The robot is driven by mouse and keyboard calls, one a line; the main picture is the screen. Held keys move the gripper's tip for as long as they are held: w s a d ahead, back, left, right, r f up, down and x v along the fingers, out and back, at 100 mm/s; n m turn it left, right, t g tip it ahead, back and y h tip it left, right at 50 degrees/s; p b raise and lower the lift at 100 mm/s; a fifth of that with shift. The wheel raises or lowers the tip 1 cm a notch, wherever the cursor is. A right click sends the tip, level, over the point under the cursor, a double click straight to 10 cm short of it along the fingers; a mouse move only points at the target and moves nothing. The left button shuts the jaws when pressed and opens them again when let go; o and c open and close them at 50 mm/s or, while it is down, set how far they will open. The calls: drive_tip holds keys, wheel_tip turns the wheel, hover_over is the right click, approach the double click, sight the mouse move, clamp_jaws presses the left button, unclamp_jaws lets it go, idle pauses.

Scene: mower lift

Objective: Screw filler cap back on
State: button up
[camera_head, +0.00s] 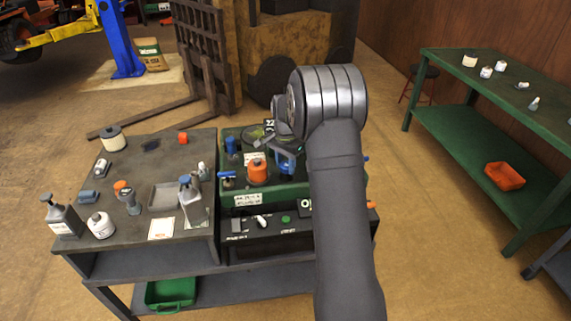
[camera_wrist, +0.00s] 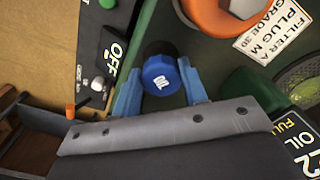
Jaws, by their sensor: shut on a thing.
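The blue filler cap (camera_wrist: 161,76) has a white oil-can mark on its top. My gripper (camera_wrist: 160,90) is shut on it, with one blue finger on each side. In the head view my gripper (camera_head: 285,158) is over the right part of the green engine unit (camera_head: 272,194). A dark round part shows just behind the cap in the wrist view. I cannot tell whether the cap is seated on a filler neck or held above it.
An orange filter (camera_head: 258,172) and a blue T-handle (camera_head: 227,175) stand left of my gripper on the unit. An OFF switch plate (camera_wrist: 112,52) is beside it. The dark bench (camera_head: 145,185) at left holds several bottles. A green table (camera_head: 480,75) stands at right.

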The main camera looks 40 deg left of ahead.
drive_tip(key=m, duration=0.4)
drive_tip(key=shift+a+r, duration=0.1)
drive_tip(key=shift+a, duration=0.05)
drive_tip(key=shift+w+m, duration=0.1)
drive_tip(key=shift+m, duration=1)
drive_tip(key=m, duration=0.3)
drive_tip(key=shift+a, duration=0.1)
drive_tip(key=m, duration=0.3)
drive_tip(key=shift+w, duration=0.1)
drive_tip(key=shift+m, duration=0.3)
